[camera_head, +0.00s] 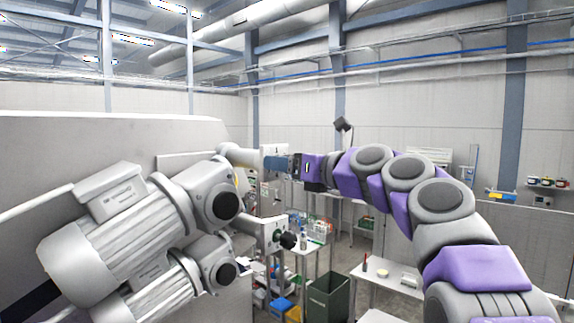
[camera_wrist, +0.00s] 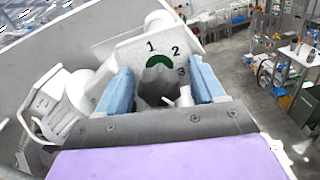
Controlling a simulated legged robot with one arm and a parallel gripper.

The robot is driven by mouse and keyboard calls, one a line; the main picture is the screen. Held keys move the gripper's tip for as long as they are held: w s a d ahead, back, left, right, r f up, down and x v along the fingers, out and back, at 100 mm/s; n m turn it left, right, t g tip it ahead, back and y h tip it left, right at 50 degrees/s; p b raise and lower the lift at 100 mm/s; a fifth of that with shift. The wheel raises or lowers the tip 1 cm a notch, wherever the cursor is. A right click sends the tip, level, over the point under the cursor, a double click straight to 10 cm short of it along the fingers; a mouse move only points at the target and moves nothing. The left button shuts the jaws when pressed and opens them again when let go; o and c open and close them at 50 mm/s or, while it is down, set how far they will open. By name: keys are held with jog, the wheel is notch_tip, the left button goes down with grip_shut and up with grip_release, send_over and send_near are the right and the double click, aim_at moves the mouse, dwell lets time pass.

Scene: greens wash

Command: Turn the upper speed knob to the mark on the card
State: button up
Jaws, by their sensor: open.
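My gripper (camera_head: 280,163) reaches in from the right to the upper gearbox's white plate (camera_head: 268,150). In the wrist view, the blue fingers of my gripper (camera_wrist: 163,86) stand apart on either side of the upper speed knob (camera_wrist: 154,92). The knob looks dark grey, with a green arc (camera_wrist: 159,61) above it; whether the fingers touch it is unclear. The dial plate (camera_wrist: 130,51) carries the figures 1, 2 and 3. A small white piece sticks up by the right finger. The lower knob (camera_head: 287,240), black, sits on its own plate below. I cannot make out the card.
Two grey motors with gearboxes, upper (camera_head: 110,225) and lower (camera_head: 165,292), fill the left. A large pale panel (camera_head: 100,140) stands behind them. A dark green bin (camera_head: 328,298) and a bench (camera_head: 385,282) stand lower right. Open space lies right of the plates.

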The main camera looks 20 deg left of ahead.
jog(key=shift+d, duration=0.1)
jog(key=c, duration=1.1)
jog(key=shift+o, duration=0.2)
jog(key=shift+n, duration=0.3)
